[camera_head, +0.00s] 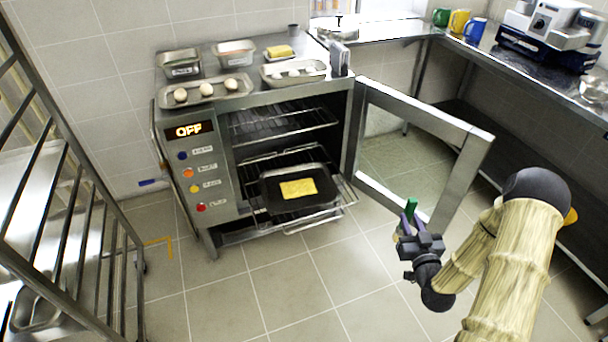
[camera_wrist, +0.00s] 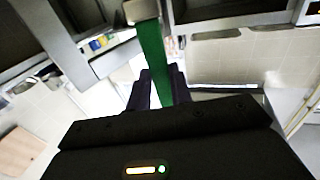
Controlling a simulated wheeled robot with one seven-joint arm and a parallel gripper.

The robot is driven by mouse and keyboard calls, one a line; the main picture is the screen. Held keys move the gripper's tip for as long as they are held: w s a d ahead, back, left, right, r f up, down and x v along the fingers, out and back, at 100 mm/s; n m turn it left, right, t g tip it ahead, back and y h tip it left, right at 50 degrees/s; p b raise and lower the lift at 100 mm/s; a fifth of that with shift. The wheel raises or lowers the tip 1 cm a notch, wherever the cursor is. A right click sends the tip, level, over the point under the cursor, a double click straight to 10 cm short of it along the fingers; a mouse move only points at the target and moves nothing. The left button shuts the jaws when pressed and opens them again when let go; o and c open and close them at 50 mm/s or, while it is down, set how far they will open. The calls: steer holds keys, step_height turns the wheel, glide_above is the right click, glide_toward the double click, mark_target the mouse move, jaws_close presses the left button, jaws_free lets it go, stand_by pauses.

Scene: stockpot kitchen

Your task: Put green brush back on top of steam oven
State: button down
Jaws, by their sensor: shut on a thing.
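The green brush (camera_head: 411,207) is in my gripper (camera_head: 407,226), which is shut on it. In the wrist view the green brush (camera_wrist: 152,62) stands out between the two dark fingers (camera_wrist: 158,90), with a pale part at its far end. My gripper is in front of the open oven door, low and to the right of the oven. The steam oven (camera_head: 190,165) stands at the back centre with an "OFF" display. Its top (camera_head: 222,58) holds trays and containers. Its glass door (camera_head: 440,130) is swung open to the right.
On the oven top are a tray with eggs (camera_head: 206,91), metal containers (camera_head: 180,65), a shallow tray (camera_head: 293,72) and a yellow item (camera_head: 280,51). A black pan (camera_head: 272,197) with a yellow sheet sits on a pulled-out rack. A tall rack (camera_head: 65,190) stands left; a steel counter (camera_head: 500,75) stands right.

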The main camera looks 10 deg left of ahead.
steer(key=f+m+h, duration=0.1)
steer(key=f, duration=0.2)
steer(key=w+f+m+h, duration=0.1)
steer(key=f+h, duration=0.1)
steer(key=f, duration=0.2)
steer(key=w+f+m+h, duration=0.1)
steer(key=f+h, duration=0.1)
steer(key=f, duration=0.2)
steer(key=shift+w+f+m+t, duration=0.1)
steer(key=shift+f+m+t, duration=0.05)
steer(key=shift+m+t, duration=0.2)
steer(key=s+r+p, duration=0.4)
steer(key=r+p, duration=0.3)
steer(key=p, duration=0.2)
steer(key=s+r+p, duration=0.4)
steer(key=r+p, duration=0.4)
steer(key=p, duration=0.1)
steer(key=shift+s, duration=0.4)
steer(key=shift+w, duration=0.1)
